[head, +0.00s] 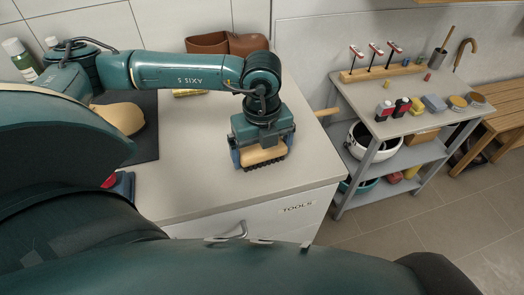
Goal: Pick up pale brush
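The pale brush (263,156) has a light wooden body and dark bristles facing down. It is at the right part of the grey counter top, under my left gripper (262,150). The gripper points down, with its fingers at the two ends of the brush body and seemingly against it. The bristles are at or just above the counter; I cannot tell which. My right gripper is not in view.
A dark mat with a tan object (121,117) lies at the left of the counter (195,190). Brown shoes (228,43) stand at the back. A wooden handle (327,112) sticks out past the right edge. A shelf cart (365,97) with small items stands right.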

